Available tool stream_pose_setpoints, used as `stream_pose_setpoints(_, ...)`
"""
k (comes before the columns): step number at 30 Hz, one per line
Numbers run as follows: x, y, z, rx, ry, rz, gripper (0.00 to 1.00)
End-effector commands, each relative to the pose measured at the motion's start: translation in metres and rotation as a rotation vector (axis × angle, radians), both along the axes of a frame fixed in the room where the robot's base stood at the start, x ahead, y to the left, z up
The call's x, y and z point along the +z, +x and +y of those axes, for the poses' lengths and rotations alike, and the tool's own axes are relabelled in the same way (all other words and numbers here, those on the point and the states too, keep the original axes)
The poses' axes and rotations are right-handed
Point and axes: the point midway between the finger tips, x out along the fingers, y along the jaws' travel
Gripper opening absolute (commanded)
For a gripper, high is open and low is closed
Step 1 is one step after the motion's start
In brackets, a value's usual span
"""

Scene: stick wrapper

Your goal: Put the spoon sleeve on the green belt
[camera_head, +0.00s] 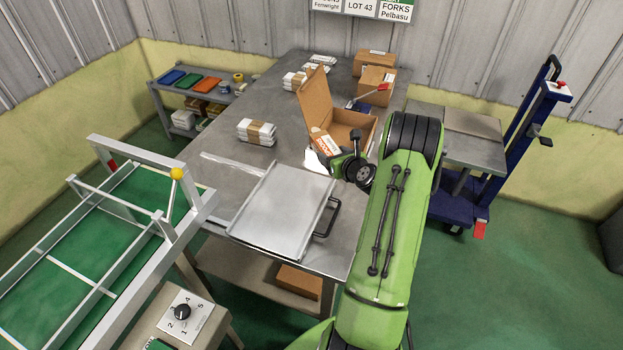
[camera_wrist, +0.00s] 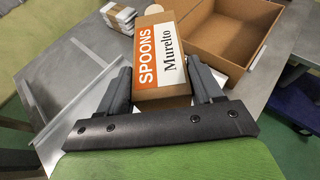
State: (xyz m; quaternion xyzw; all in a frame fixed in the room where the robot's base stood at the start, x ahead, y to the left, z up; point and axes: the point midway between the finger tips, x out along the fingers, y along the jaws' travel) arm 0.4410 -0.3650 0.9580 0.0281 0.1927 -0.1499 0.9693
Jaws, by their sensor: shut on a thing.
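The spoon sleeve (camera_wrist: 160,60) is a brown block with an orange and white label reading SPOONS Murelto. My gripper (camera_wrist: 162,88) is shut on it, with one dark finger along each side. In the head view the sleeve (camera_head: 322,143) shows partly at the near left of an open carton, and my wrist hides the rest. I cannot tell whether it touches the table. The green belt (camera_head: 35,307) lies at the lower left of the head view, inside a pale metal frame with bars across it, well left of my gripper.
The open carton (camera_head: 347,123) stands beside the sleeve. A metal tray (camera_head: 284,208) with a dark handle lies on the grey table between gripper and belt frame. White bundles (camera_head: 256,131) sit further back. A dial box (camera_head: 183,313) stands in front.

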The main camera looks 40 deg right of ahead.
Motion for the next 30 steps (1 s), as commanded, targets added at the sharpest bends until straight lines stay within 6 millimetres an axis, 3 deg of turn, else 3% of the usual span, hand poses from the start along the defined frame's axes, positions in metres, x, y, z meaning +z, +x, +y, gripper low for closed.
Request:
stream_pose_setpoints(6, -0.052, -0.001, 0.000, -0.001, 0.003, 0.004, 0.35)
stream_pose_setpoints(15, -0.097, -0.001, 0.000, 0.000, 0.001, 0.004, 0.35)
stream_pose_setpoints(30, -0.107, -0.001, 0.000, -0.001, 0.000, 0.002, 0.35)
